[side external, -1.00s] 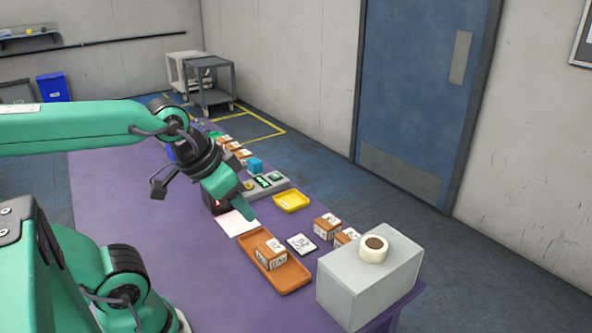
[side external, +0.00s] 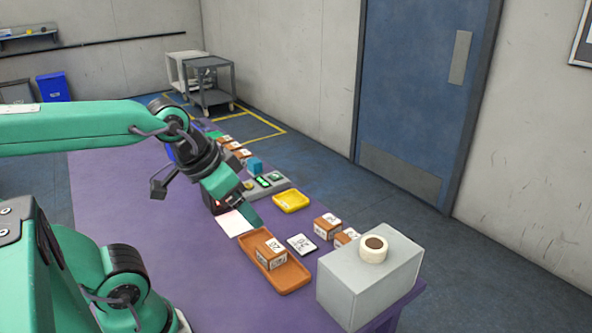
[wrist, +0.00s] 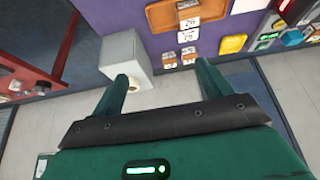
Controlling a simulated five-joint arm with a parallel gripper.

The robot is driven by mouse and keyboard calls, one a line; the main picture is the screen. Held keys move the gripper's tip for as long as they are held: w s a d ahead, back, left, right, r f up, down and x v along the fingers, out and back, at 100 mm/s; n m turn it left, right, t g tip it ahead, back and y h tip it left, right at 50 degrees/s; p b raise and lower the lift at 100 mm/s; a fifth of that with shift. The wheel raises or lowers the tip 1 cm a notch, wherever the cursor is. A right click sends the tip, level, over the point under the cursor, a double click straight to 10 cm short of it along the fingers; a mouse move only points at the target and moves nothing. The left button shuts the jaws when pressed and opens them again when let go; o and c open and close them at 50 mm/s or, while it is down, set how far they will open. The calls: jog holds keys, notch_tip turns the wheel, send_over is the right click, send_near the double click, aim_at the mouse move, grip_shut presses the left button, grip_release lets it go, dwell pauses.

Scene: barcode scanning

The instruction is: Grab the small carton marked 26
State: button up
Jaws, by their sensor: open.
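Two more brown cartons stand beyond the tray, one in clear view (side external: 327,226) and one partly hidden (side external: 345,236) by the grey box. In the wrist view this pair shows as a left carton (wrist: 169,59) and a right carton (wrist: 189,56). My gripper (side external: 254,203) is in the air near the tray's far end. In the wrist view its fingers (wrist: 163,72) are apart, with nothing held.
A white numbered card (side external: 301,244) lies beside the tray. A grey box (side external: 370,285) with a tape roll (side external: 374,249) on it stands at the table's near right. A yellow tray (side external: 291,201) and a device with green displays (side external: 266,182) are farther back. Purple table (side external: 180,250) is clear on the left.

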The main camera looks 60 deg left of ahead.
jog(key=shift+w, duration=0.1)
jog(key=g, duration=0.5)
send_over(271, 248)
notch_tip(271, 248, down, 14)
jog(key=shift+d+r, duration=0.15)
jog(key=shift+a+f+g, duration=0.25)
jog(key=shift+f+g, duration=0.05)
jog(key=shift+f, duration=0.25)
jog(key=shift+f, duration=0.1)
jog(key=shift+f, duration=1.2)
